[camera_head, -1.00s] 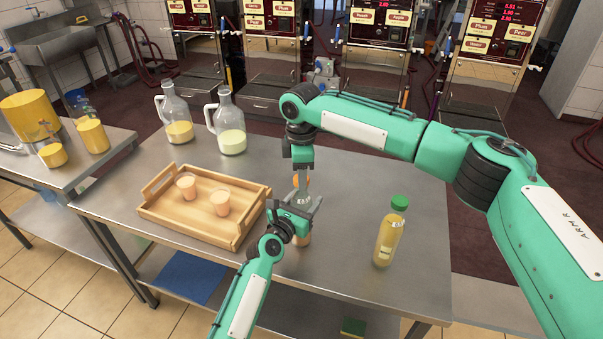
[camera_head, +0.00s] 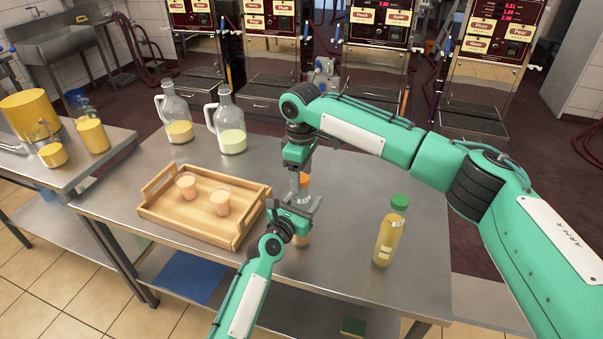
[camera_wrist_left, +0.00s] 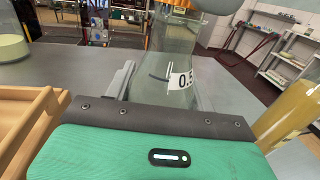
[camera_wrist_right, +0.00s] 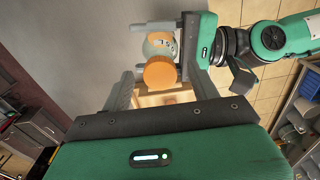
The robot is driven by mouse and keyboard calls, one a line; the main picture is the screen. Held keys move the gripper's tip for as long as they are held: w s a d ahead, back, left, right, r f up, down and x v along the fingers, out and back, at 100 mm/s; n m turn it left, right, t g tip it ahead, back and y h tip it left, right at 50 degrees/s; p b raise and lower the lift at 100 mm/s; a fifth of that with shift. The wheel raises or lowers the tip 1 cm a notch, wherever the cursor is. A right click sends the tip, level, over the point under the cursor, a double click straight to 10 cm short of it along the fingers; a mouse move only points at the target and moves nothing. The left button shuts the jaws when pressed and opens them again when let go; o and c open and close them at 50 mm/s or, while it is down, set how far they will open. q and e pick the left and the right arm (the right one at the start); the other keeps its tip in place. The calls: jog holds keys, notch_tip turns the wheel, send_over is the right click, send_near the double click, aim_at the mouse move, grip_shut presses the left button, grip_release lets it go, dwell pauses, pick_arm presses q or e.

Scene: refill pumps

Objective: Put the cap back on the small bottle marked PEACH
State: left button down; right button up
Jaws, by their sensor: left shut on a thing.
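A small clear bottle (camera_wrist_left: 172,65) with peach-coloured contents low down stands upright on the steel table. Its label reads "0.5" in the left wrist view; no PEACH marking is legible. My left gripper (camera_head: 300,208) is shut around its body. An orange cap (camera_wrist_right: 160,73) is at the bottle's top and appears to sit on the mouth; the head view shows it too (camera_head: 304,180). My right gripper (camera_head: 300,168) is just above the bottle. In the right wrist view its fingers stand apart on either side of the cap, with gaps visible.
A wooden tray (camera_head: 190,233) with two peach-coloured cups is left of the bottle. A green-capped yellow bottle (camera_head: 387,240) stands to the right. Two glass jugs (camera_head: 230,135) stand at the back left. The table between bottle and green-capped bottle is clear.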

jog(key=shift+r, duration=0.15)
notch_tip(320, 180, up, 12)
dwell(0.5)
pick_arm(q)
jog(key=shift+c, duration=2.2)
grip_release()
jog(key=b+v, duration=0.1)
jog(key=v, duration=1.3)
pick_arm(e)
jog(key=shift+f, duration=0.8)
